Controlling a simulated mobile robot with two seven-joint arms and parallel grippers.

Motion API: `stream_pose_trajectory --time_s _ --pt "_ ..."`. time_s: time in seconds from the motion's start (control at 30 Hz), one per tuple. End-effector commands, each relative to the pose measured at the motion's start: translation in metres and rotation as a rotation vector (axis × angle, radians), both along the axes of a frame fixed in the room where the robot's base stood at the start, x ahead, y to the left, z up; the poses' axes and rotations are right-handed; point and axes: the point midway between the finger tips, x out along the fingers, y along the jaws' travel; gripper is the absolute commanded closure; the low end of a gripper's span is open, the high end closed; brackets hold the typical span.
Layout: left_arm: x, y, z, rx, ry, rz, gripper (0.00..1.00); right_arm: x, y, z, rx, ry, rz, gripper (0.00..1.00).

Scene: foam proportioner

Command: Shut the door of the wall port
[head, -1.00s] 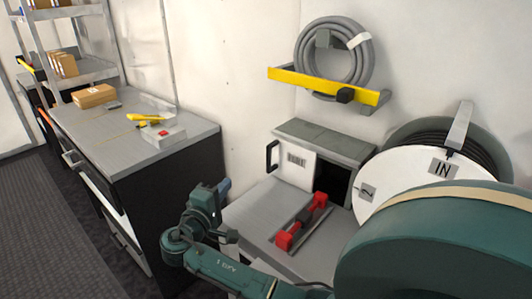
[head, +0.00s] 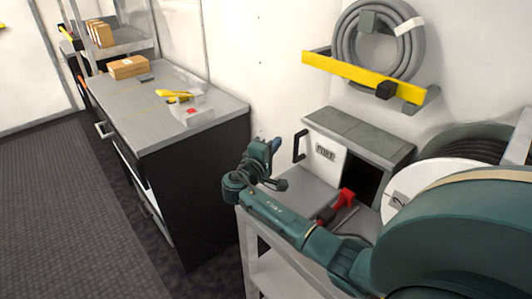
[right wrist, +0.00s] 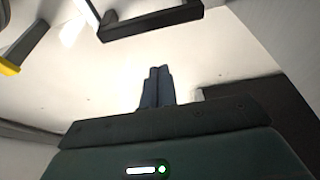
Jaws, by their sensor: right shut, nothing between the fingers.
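The wall port is a grey box with a sloped top (head: 360,131) against the white wall. Its white door (head: 327,165), with a printed label and a black handle (head: 300,146), stands open, and a dark opening (head: 364,183) shows to its right. My right gripper (head: 275,146) is shut and empty, just left of the handle, with a small gap seeming to show between them. In the right wrist view, the shut blue fingers (right wrist: 157,87) point up towards a dark handle bar (right wrist: 150,19), apart from it. My left gripper is not in view.
A red tool (head: 337,206) lies on the grey cart below the door, partly behind my arm. A workbench (head: 160,115) stands left.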

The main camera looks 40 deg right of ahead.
Motion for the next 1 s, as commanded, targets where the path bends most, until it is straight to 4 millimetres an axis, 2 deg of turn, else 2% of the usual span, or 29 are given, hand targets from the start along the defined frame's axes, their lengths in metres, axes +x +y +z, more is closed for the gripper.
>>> stream_pose_trajectory --time_s 0.07,0.2,0.4,0.8,1.0 --pt "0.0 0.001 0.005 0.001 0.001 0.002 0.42 0.003 -0.013 0.002 -0.001 0.002 -0.001 1.0" --pt "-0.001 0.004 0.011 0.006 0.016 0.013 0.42 -0.021 -0.012 0.002 0.001 0.003 0.001 1.0" --pt "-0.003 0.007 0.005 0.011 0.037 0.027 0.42 -0.035 -0.013 0.0 0.002 0.001 0.002 1.0" --pt "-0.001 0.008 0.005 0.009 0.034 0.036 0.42 -0.036 -0.013 -0.001 0.002 0.001 0.001 1.0" --pt "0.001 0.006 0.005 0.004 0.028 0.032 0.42 -0.036 -0.026 -0.002 0.0 0.002 -0.001 1.0"
